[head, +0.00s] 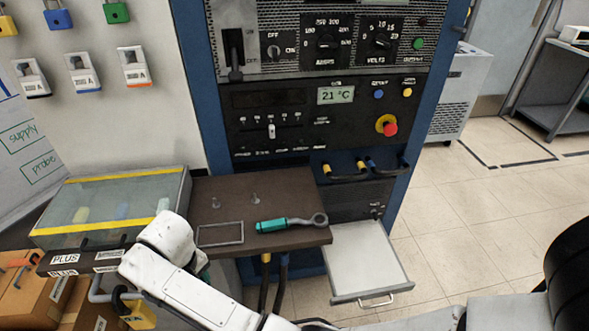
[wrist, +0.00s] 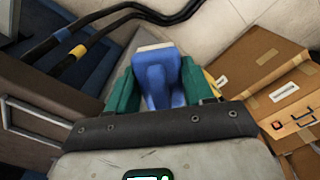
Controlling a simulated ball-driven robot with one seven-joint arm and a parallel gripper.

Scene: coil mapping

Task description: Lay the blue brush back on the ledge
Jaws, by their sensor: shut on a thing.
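The blue brush (wrist: 160,80) is between the two green fingers of my gripper (wrist: 155,88) in the wrist view, with its pale edge pointing away from me. My gripper is shut on it. The ledge juts from the front of the blue rack. On it are a thin rectangular outline (head: 220,233), two small pegs and a teal-handled ring tool (head: 292,222).
A clear-lidded case with yellow strips (head: 110,200) stands left of the ledge. An open pale drawer (head: 365,258) juts out below right. Cardboard boxes (wrist: 275,75) lie at the right in the wrist view. Black cables (wrist: 95,28) run at its upper left.

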